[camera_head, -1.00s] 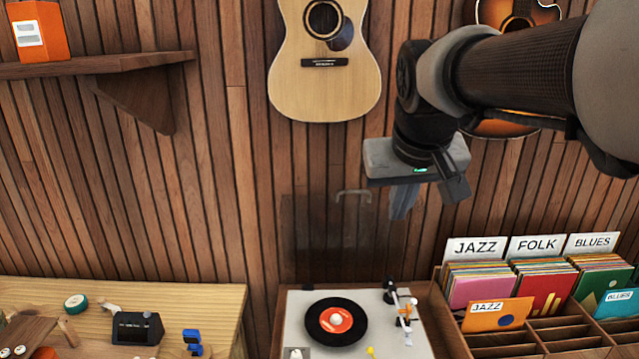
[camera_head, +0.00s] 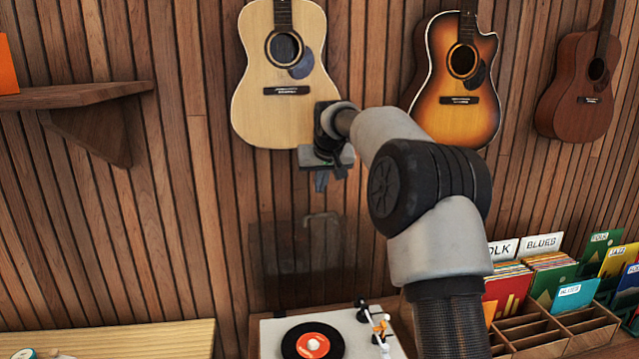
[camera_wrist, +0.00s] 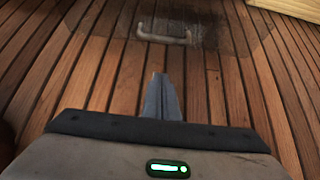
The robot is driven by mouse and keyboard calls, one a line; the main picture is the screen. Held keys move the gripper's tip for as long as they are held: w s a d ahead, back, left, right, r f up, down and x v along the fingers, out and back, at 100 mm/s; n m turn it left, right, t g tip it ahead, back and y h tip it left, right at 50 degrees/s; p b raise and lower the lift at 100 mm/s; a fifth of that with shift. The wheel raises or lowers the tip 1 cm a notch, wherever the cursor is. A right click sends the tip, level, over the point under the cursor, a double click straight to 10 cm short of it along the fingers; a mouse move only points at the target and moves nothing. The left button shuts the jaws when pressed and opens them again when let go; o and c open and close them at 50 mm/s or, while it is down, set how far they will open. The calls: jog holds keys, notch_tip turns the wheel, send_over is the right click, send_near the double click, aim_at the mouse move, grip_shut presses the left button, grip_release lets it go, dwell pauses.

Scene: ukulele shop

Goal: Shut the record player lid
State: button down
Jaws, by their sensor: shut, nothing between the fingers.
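The record player (camera_head: 275,338) stands at the bottom middle of the head view, with a black record (camera_head: 313,344) with a red label on it. Its see-through dark lid (camera_head: 285,262) stands raised, upright against the slatted wall, with a light handle (camera_head: 322,217) at its top edge. In the wrist view my shut fingers (camera_wrist: 161,80) point toward the wall. The lid (camera_wrist: 215,28) and its handle (camera_wrist: 163,36) show beyond the fingertips, apart from them.
Guitars hang on the wall: a pale one (camera_head: 283,75), a sunburst one (camera_head: 455,80) and a brown one (camera_head: 578,85). A crate of records (camera_head: 560,335) is at the lower right. A wooden shelf (camera_head: 90,95) juts out at left, above a table (camera_head: 150,338).

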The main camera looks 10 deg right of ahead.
jog(key=p, duration=0.1)
send_over(319, 223)
jog(key=w, duration=0.3)
jog(key=f, duration=0.5)
jog(key=shift+s, duration=0.25)
jog(key=shift+s+f, duration=0.15)
jog(key=shift+s, duration=0.1)
jog(key=shift+s+f, duration=0.1)
jog(key=shift+s, duration=0.85)
jog(key=shift+s+f, duration=0.35)
jog(key=shift+s, duration=0.4)
jog(key=shift+f+b, duration=0.15)
jog(key=shift+b, duration=0.4)
